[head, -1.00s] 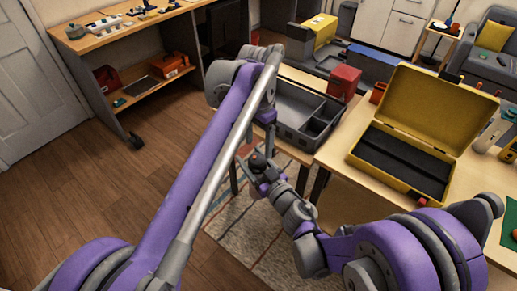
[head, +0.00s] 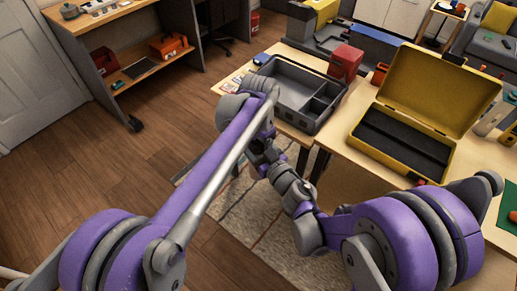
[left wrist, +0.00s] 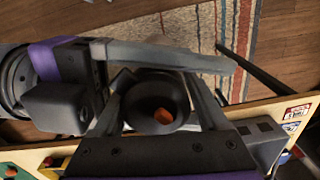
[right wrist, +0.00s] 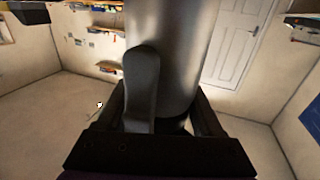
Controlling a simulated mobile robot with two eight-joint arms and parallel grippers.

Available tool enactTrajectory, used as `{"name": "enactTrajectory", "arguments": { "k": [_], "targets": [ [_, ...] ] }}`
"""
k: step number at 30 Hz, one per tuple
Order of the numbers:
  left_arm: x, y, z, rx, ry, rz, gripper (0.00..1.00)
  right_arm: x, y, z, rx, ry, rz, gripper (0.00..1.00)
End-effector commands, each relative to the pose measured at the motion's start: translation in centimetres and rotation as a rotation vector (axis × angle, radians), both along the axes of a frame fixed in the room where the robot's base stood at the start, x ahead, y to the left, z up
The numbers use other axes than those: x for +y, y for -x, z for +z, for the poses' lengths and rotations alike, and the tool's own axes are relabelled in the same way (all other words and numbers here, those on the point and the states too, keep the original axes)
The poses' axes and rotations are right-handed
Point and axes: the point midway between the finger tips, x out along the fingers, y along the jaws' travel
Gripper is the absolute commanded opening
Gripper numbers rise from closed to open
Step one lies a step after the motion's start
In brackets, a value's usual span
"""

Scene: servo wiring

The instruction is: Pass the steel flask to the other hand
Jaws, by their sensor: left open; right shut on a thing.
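In the head view both grippers meet near the centre, and the flask is mostly hidden there.
A grey sectioned tray (head: 272,88) and an open yellow case (head: 392,148) sit on the tables beyond my arms. A red box (head: 345,62) stands behind the tray. A shelf unit (head: 125,57) is at back left. Wooden floor and a rug lie below the grippers.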

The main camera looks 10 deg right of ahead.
Motion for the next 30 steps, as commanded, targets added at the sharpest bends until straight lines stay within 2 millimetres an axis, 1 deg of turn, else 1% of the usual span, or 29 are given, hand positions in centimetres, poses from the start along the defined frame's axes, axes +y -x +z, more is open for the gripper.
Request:
{"name": "enactTrajectory", "arguments": {
  "k": [3,4,16,19,20,24,25,30],
  "targets": [
    [0.01,-0.01,0.02,0.0,0.0,0.0,0.76,0.01,0.0,0.02,0.0,0.0,0.0,0.0],
    [0.01,-0.01,0.03,0.0,0.0,0.0,0.72,0.01,0.0,0.02,0.0,0.0,0.0,0.0],
    [0.14,-0.14,0.06,-0.002,-0.002,0.002,0.0,-0.02,0.09,0.01,0.0,0.0,0.0,0.0],
    [0.17,-0.18,0.07,-0.003,-0.002,0.002,0.0,-0.05,0.11,0.01,0.0,0.0,-0.001,0.0],
    [0.19,-0.17,0.11,-0.003,-0.002,0.002,0.0,-0.05,0.11,0.01,0.0,0.0,-0.001,0.71],
    [0.13,-0.12,0.1,-0.002,-0.002,0.002,0.0,-0.03,0.07,0.01,0.0,0.0,0.0,0.97],
    [0.12,-0.1,0.09,-0.002,-0.002,0.001,0.0,-0.03,0.06,0.01,0.0,0.0,0.0,1.0],
    [0.06,-0.06,0.08,-0.001,-0.001,0.001,0.0,-0.02,0.04,0.01,0.0,0.0,0.0,1.0]
  ]
}}
